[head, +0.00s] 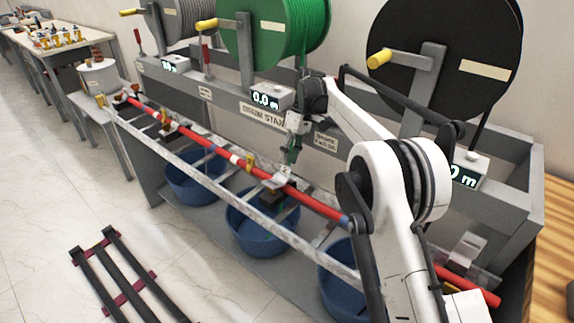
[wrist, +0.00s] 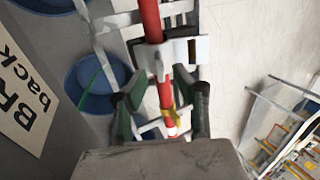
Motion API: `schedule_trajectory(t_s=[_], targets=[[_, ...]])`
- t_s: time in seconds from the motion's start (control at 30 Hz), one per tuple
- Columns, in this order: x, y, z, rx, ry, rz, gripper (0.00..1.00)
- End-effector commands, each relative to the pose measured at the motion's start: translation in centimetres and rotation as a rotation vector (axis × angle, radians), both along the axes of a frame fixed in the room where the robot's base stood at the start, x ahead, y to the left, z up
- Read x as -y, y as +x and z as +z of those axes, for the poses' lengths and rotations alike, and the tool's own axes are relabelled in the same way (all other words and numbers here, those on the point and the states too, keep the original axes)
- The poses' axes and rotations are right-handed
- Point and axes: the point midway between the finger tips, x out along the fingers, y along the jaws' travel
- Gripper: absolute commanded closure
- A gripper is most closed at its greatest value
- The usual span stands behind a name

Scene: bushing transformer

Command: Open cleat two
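A long red cable or rod (head: 200,138) runs along the slatted metal rack, held by small metal cleats. One pale metal cleat (head: 283,177) sits around it near the middle of the rack. It also shows in the wrist view (wrist: 153,60), with a flat tab out to the right. My gripper (head: 291,154) points down just above this cleat. In the wrist view its green-grey fingers (wrist: 166,95) are apart, one on each side of the red rod, with nothing held. I cannot tell whether the fingers touch anything, or which cleat is number two.
Blue tubs (head: 255,225) stand under the rack. Cable drums, including a green one (head: 275,40) and a black one (head: 445,55), stand behind it. Another bracket (head: 465,250) is at the right end. Dark rails (head: 120,280) lie on the floor at the front left.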

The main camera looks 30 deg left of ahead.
Motion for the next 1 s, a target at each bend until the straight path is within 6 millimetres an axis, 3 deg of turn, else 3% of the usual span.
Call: schedule_trajectory(t_s=[0.3, 0.7, 0.87, 1.0], targets=[[0.2, 1.5, 3.4, 0.0, 0.0, 0.0, 0.73], [0.2, 1.7, 4.0, 0.0, 0.0, 0.0, 0.73], [0.2, 1.7, 4.1, 0.005, -0.01, -0.021, 0.53], [0.0, 1.4, 4.7, 0.03, -0.062, -0.129, 0.52]])
